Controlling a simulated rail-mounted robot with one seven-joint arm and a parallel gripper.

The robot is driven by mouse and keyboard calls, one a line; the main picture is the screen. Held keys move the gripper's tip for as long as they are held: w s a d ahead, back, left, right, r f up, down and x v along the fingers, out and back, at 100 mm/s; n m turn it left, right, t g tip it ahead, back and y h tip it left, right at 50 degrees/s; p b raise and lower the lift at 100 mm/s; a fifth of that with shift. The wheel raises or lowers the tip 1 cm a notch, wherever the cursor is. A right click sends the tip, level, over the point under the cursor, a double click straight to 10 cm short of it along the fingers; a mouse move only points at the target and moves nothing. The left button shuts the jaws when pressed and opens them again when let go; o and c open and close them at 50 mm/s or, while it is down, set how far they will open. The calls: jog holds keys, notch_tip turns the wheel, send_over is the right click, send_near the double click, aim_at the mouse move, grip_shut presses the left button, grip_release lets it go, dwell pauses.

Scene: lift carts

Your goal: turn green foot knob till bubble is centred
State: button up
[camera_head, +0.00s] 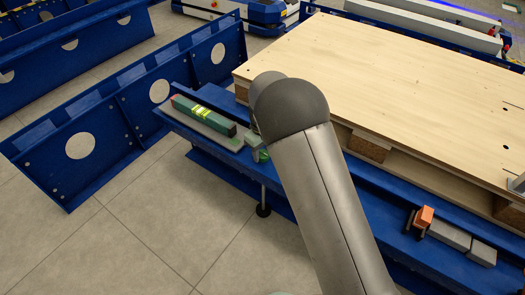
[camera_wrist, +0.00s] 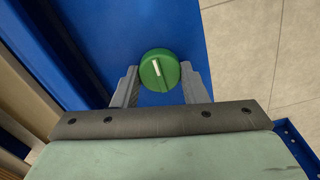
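The green foot knob (camera_wrist: 160,70) shows in the wrist view, round with a white pointer line tilted a little left of upright. My gripper (camera_wrist: 160,78) has one finger on each side of it, very close to its rim; I cannot tell whether they touch it. A green spirit level (camera_head: 204,115) with a yellow-green vial lies on a grey block on the blue cart frame, left of my arm. The bubble is too small to make out.
A levelling foot (camera_head: 263,210) reaches down to the tiled floor below the blue frame. A wooden deck (camera_head: 400,75) lies right of my arm. An orange piece (camera_head: 424,217) and grey blocks (camera_head: 450,235) sit on the frame at lower right. The floor at lower left is clear.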

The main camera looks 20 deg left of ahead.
jog(key=shift+r+m+p, duration=0.1)
jog(key=shift+m+p, duration=0.3)
jog(key=shift+p, duration=0.2)
jog(key=shift+r+m+p, duration=0.1)
jog(key=shift+m+p, duration=0.5)
jog(key=shift+p, duration=0.1)
jog(key=shift+m+p, duration=0.75)
jog(key=shift+m, duration=0.05)
jog(key=shift+d+f+m+p, duration=0.1)
jog(key=shift+f+m+p, duration=0.1)
jog(key=shift+m+p, duration=1.65)
jog(key=shift+m+b, duration=0.35)
jog(key=shift+m, duration=0.1)
jog(key=o, duration=1)
